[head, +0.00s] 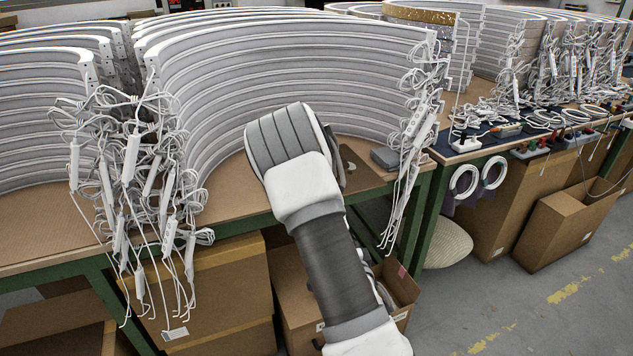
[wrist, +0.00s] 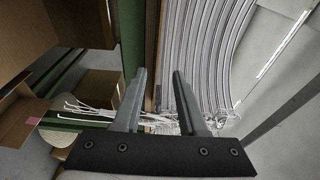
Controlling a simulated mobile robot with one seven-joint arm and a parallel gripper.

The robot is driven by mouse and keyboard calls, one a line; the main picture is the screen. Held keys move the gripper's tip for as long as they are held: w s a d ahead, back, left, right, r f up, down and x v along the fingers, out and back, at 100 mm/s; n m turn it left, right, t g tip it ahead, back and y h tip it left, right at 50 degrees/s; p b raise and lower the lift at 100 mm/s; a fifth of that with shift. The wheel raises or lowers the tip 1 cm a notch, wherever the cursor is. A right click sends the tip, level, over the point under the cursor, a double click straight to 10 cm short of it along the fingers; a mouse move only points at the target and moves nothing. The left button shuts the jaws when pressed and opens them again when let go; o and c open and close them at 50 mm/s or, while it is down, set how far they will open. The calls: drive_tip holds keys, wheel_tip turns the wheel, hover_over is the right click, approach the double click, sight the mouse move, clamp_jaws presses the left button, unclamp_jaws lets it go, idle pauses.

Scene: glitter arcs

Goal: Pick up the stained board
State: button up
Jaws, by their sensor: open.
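A brown board surface with a dark mark (head: 362,173) shows on the workbench just right of my wrist in the head view. It is partly hidden by my arm, and I cannot tell whether it is a separate board or part of the bench top. In the wrist view I cannot make out a stained board. My gripper (wrist: 158,74) is open, with nothing between its two fingers. In the head view my wrist hides the fingers. In the wrist view the fingers point toward the bench edge and the stacked arcs.
Tall stacks of white arcs (head: 290,75) fill the bench behind my arm. Tangled white cables (head: 130,165) hang off the left end, and more cables hang at the right. A grey box (head: 385,158) sits near the bench corner. Cardboard boxes (head: 215,290) stand below. Floor is clear at lower right.

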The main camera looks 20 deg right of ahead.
drive_tip(key=w+d+b, duration=0.2)
drive_tip(key=w, duration=0.8)
drive_tip(key=shift+w+d+f, duration=0.15)
drive_tip(key=shift+w+d, duration=0.1)
drive_tip(key=shift+d, duration=0.05)
clamp_jaws()
idle(1.1)
